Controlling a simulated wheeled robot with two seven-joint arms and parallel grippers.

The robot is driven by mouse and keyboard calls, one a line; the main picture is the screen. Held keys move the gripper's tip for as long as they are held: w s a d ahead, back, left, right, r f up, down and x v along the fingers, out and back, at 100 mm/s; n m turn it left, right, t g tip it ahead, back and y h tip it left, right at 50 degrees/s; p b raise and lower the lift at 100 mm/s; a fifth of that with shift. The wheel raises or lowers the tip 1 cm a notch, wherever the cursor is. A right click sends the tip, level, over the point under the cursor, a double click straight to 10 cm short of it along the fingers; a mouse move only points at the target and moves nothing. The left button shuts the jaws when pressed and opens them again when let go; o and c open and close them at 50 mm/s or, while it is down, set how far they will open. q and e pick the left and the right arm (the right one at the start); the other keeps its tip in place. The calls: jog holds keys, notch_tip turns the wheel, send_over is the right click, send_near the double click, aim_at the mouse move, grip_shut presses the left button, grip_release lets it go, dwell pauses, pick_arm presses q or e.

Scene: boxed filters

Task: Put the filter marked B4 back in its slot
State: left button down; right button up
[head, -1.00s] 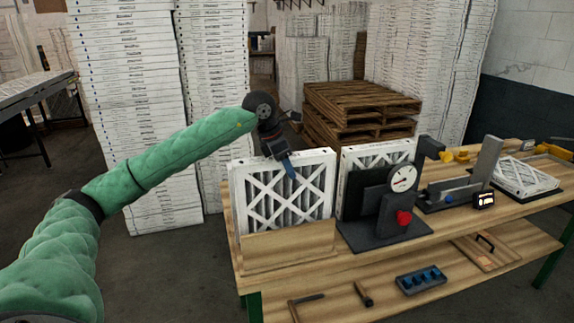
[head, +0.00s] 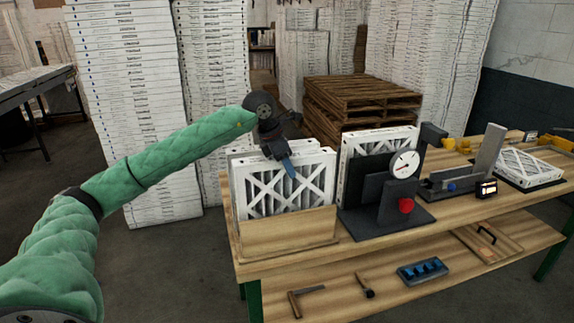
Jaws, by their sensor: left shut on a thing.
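A white-framed pleated filter (head: 262,198) with diagonal cross strips stands upright at the front of a wooden box (head: 288,232) on the bench. The box's front board hides its lower part. My left gripper (head: 289,166) reaches in from the left and is shut on the filter's top edge, with a blue-tipped finger over its front face. The top edge of another filter (head: 238,156) shows just behind it. No B4 mark can be read, and the slots inside the box are hidden. My right gripper is out of view.
A dial gauge stand (head: 404,164) with a red knob stands right of the box, another filter (head: 352,146) upright behind it. A further filter (head: 528,169) lies at the bench's right end. Tools and a blue block (head: 422,271) lie on the lower shelf. Wooden pallets (head: 362,100) stand behind.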

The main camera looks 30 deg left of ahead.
pick_arm(q)
jog(key=shift+f, duration=0.2)
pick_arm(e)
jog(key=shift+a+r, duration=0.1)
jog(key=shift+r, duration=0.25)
pick_arm(q)
jog(key=shift+f+b, duration=0.35)
jog(key=shift+b, duration=0.2)
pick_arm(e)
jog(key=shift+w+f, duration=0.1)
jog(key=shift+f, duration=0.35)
pick_arm(q)
jog(key=c, duration=1.1)
grip_release()
jog(key=shift+c, duration=0.2)
jog(key=shift+r, duration=0.1)
jog(key=shift+r+p, duration=1.35)
jog(key=shift+r, duration=2.05)
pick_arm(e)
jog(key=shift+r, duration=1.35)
